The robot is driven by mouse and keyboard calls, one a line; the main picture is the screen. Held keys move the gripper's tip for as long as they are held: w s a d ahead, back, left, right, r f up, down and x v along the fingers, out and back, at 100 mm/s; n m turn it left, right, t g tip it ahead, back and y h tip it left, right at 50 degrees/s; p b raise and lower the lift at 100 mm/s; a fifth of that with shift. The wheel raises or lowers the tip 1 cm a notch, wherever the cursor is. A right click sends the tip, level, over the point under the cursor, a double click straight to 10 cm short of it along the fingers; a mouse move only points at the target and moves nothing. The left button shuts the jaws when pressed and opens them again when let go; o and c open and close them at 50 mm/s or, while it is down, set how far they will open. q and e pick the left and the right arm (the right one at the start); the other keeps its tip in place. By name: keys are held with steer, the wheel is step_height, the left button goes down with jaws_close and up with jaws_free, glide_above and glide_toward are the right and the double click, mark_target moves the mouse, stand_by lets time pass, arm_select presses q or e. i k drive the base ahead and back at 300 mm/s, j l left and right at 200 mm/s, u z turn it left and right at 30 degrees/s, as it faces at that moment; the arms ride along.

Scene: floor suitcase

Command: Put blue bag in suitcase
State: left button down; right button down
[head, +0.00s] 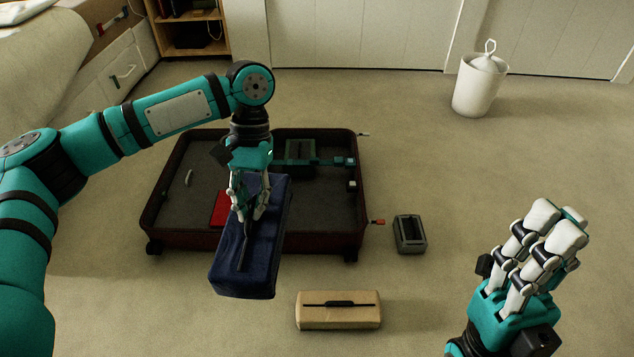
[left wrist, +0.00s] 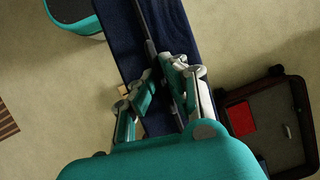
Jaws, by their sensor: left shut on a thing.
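A blue bag (head: 256,245) hangs from my left gripper (head: 250,213), which is shut on the bag's dark top strap. In the head view the bag overlaps the near wall of the suitcase. The open suitcase (head: 330,240) lies on the floor with a dark red rim. In the left wrist view the blue bag (left wrist: 128,38) runs under the gripper (left wrist: 165,90), and a corner of the suitcase (left wrist: 290,90) shows at the right. My right gripper (head: 545,228) is at the lower right, away from everything, with its fingers pointing up; its opening is unclear.
A red item (head: 220,208) and a dark green case (head: 300,150) are in the suitcase. A tan bag (head: 338,316) and a grey case (head: 409,234) lie on the floor in front and to the right. A white bin (head: 476,90) stands at the back.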

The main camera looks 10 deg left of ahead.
mark_target(310, 217)
steer(key=i+j+z, duration=0.2)
steer(key=j+z, duration=0.2)
steer(key=i+j+z, duration=0.1)
steer(key=j+z, duration=0.3)
steer(key=j, duration=0.25)
steer(key=j+z, duration=0.35)
steer(key=j, duration=0.2)
steer(key=j+z, duration=0.4)
steer(key=j, duration=0.2)
steer(key=i+j+z, duration=0.1)
steer(key=j, duration=0.2)
